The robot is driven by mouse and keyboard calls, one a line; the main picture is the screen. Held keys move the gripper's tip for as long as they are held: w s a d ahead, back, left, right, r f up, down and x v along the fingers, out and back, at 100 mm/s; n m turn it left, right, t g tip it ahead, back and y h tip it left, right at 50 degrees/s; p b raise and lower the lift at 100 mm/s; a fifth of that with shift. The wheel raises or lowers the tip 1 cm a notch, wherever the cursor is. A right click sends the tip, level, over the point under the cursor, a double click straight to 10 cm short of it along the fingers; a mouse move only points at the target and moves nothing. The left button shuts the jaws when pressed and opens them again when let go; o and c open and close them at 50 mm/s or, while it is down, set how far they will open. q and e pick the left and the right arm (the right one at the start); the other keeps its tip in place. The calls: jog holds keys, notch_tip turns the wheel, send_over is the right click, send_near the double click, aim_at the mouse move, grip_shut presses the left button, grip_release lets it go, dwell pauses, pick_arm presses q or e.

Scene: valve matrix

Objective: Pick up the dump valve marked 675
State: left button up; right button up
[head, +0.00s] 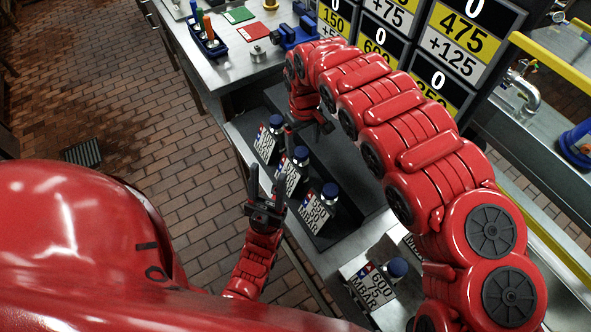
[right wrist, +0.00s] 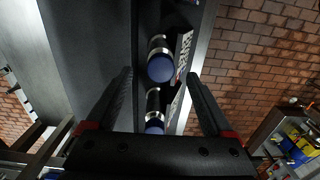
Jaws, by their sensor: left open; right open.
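Three blue-capped valves stand in a row on a dark shelf: a far one (head: 277,122), a middle one (head: 301,154) and a near one (head: 330,191). Each has a plate; the near plate (head: 312,212) reads 350 / 50 MBAR. The far and middle plates are too small to read surely. A fourth valve (head: 397,268) stands nearer, its plate (head: 372,287) reading 600 / 75 MBAR. I cannot read 675 anywhere. My right gripper (head: 309,129) is open above the row; in the right wrist view two valves (right wrist: 160,68) (right wrist: 154,123) show between its fingers. My left gripper (head: 267,180) is open and empty, left of the plates.
A metal table (head: 232,68) at the back holds a blue tool rack (head: 208,42), coloured cards and a blue vise (head: 297,36). A number board (head: 455,42) stands behind my right arm. A yellow rail (head: 550,60) runs at right.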

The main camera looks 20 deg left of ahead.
aim_at(301, 152)
jog(key=shift+f, duration=0.25)
jog(key=f, duration=0.1)
jog(key=f+p, duration=0.2)
jog(key=shift+a+f, duration=0.25)
jog(key=shift+f, duration=0.55)
jog(key=shift+c, duration=0.3)
grip_shut()
